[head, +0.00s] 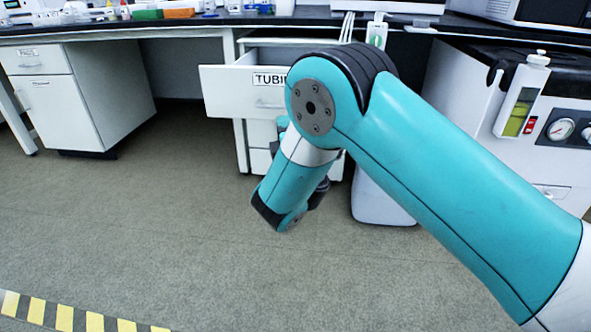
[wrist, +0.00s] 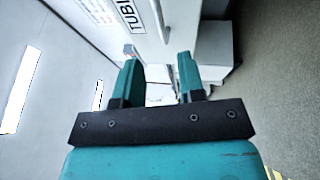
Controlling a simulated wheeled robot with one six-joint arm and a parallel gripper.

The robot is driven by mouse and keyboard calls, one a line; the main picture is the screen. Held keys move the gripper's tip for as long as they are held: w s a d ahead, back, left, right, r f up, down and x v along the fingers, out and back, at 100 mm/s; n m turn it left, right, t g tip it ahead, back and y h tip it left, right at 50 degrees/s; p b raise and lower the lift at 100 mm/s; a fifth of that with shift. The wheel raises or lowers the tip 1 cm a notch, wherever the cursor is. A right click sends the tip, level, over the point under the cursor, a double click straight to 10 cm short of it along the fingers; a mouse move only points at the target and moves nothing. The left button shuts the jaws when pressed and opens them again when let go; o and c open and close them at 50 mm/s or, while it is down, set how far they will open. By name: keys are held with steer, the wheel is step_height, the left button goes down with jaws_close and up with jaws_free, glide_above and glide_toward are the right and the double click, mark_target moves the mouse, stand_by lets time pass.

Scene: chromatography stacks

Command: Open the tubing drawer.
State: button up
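The tubing drawer (head: 228,92) stands pulled out from the white cabinet under the bench, its front well ahead of the cabinet. Its label (head: 268,80) reads "TUBI", the rest covered by my arm. A pale bar handle (head: 266,103) sits below the label. In the wrist view the label (wrist: 128,12) and the curved handle (wrist: 160,22) show at the top, beyond my fingertips. My gripper (wrist: 158,62) is open, its two teal fingers apart with nothing held between them.
A white cabinet (head: 68,110) with closed drawers stands at the left. A pale bin (head: 383,203) is on the floor behind my arm. A white machine with a gauge (head: 560,129) stands at the right. The floor (head: 150,225) in front is clear.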

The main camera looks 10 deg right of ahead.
steer(key=b+v, duration=0.7)
steer(key=b, duration=0.3)
steer(key=shift+d, duration=0.15)
